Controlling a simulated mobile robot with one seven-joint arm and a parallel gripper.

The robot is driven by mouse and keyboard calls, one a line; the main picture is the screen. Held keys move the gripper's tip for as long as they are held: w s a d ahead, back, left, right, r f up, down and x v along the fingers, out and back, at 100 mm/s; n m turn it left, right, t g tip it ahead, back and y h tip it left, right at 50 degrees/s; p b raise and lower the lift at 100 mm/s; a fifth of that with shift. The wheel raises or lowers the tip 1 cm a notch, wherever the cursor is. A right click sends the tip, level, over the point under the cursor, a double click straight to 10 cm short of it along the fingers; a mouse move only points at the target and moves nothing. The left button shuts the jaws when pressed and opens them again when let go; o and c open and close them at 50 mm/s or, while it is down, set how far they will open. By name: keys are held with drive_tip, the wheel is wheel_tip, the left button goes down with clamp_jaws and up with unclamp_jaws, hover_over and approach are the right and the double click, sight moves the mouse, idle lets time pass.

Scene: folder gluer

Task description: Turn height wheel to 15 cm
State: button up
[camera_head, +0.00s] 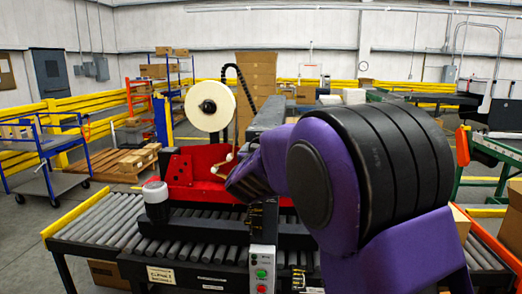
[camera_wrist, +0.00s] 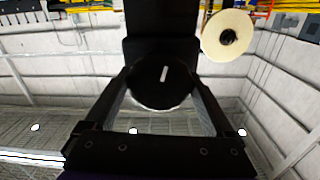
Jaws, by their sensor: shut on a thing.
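The height wheel (camera_wrist: 150,97) is a round black disc with a short white mark, in the middle of the wrist view. The mark is nearly upright, its top tilted slightly right. My gripper (camera_wrist: 162,82) has one finger on each side of the wheel and is shut on its rim. A black machine part (camera_wrist: 160,30) stands behind the wheel. In the head view my purple and black arm reaches to the machine with red plates (camera_head: 205,165) and hides the wheel and my gripper. No height scale or reading is legible.
A cream tape roll (camera_head: 210,106) sits on the machine; the wrist view shows it too (camera_wrist: 228,36). A roller conveyor (camera_head: 95,222) runs below. A button box (camera_head: 262,268) stands in front. A blue cart (camera_head: 45,160) and yellow rails are at the left, with open floor between.

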drive_tip(key=n, duration=0.6)
drive_tip(key=shift+r+n, duration=0.1)
drive_tip(key=shift+n, duration=0.2)
idle(0.5)
drive_tip(key=o, duration=1.1)
drive_tip(key=s, duration=1.1)
drive_tip(key=s+a, duration=0.1)
drive_tip(key=s, duration=0.5)
drive_tip(key=shift+s, duration=0.15)
